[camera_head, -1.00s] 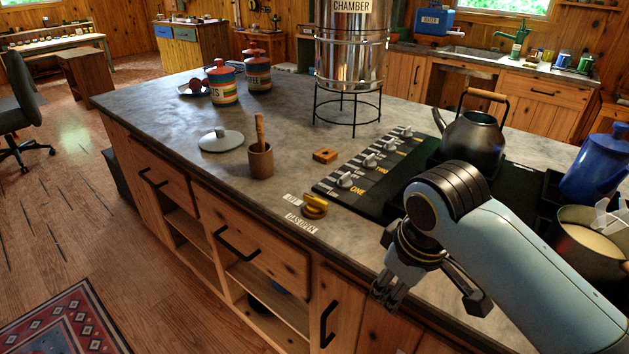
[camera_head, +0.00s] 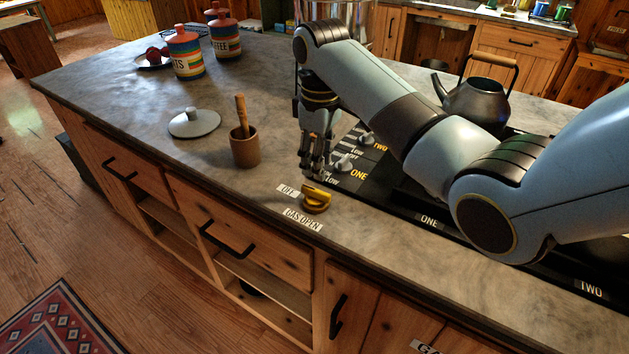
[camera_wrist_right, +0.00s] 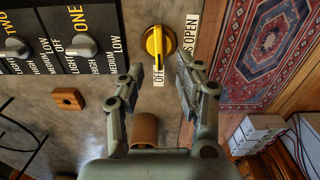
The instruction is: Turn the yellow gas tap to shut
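The yellow gas tap (camera_head: 316,199) sits on the grey counter near its front edge. It also shows in the right wrist view (camera_wrist_right: 158,43), where its raised bar runs up and down the picture, with its lower end towards the OFF label (camera_wrist_right: 158,75). The GAS OPEN label (camera_head: 302,219) lies on the tap's front side. My right gripper (camera_head: 316,172) points down just behind the tap, apart from it. In the right wrist view its fingers (camera_wrist_right: 163,76) are spread with nothing between them, and the tap lies beyond the tips. My left gripper is out of view.
The black stove panel (camera_head: 393,205) with grey knobs lies right of my gripper. A wooden cup (camera_head: 245,151) with a utensil and a grey lid (camera_head: 194,122) stand left. A small wooden block (camera_wrist_right: 68,98) lies near the panel. A kettle (camera_head: 477,106) stands behind my arm.

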